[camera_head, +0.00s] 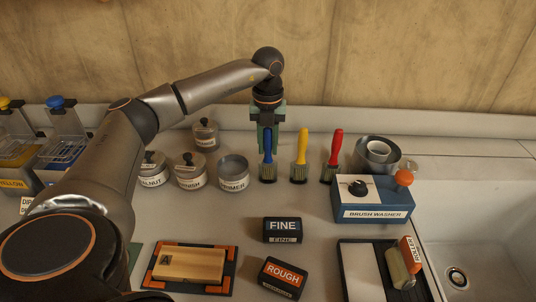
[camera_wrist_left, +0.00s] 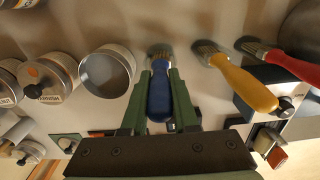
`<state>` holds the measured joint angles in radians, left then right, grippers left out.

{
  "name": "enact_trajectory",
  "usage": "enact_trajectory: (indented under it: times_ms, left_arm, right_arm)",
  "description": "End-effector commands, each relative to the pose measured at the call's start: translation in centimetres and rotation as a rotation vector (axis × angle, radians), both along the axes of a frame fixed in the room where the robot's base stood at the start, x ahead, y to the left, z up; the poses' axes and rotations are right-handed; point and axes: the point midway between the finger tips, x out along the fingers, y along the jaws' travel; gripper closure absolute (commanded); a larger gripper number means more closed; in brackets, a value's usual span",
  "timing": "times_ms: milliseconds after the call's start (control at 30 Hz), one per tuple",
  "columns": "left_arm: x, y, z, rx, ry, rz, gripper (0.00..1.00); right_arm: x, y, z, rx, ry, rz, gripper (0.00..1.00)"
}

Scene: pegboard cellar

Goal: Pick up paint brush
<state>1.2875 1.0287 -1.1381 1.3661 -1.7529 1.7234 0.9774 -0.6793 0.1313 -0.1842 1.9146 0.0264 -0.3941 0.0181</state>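Three paint brushes stand bristles down in a row on the counter: a blue-handled brush (camera_head: 267,146), a yellow-handled brush (camera_head: 301,148) and a red-handled brush (camera_head: 334,148). My left gripper (camera_head: 268,142) is at the blue brush. In the left wrist view, the green fingers of the left gripper (camera_wrist_left: 160,88) lie on both sides of the blue handle (camera_wrist_left: 159,97), very close to it. Whether they press on it cannot be told. The yellow brush (camera_wrist_left: 243,83) and red brush (camera_wrist_left: 285,64) are to the right, outside the fingers. My right gripper is not in view.
An open primer can (camera_head: 233,174) and lidded cans (camera_head: 190,174) stand left of the brushes. A blue brush washer (camera_head: 373,208) and metal pots (camera_head: 378,152) stand right. Sanding blocks (camera_head: 283,230) lie in front, and a sink (camera_head: 480,225) is far right.

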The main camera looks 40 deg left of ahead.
Motion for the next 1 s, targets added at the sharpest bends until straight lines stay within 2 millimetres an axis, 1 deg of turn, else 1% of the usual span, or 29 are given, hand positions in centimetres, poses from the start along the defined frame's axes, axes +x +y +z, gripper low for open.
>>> enact_trajectory:
  times_ms: [33, 200, 233, 1000]
  left_arm:
    - [0.01, -0.01, 0.02, 0.000, 0.000, 0.000, 0.79]
    - [0.01, -0.02, 0.02, 0.000, 0.000, 0.000, 0.98]
    - [0.01, -0.01, 0.02, 0.000, 0.000, 0.000, 1.00]
    - [0.01, -0.02, 0.03, 0.000, 0.000, 0.000, 1.00]
  right_arm:
    - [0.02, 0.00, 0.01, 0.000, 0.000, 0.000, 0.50]
    - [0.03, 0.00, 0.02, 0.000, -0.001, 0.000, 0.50]
    - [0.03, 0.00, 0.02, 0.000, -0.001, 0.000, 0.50]
    - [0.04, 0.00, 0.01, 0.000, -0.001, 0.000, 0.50]
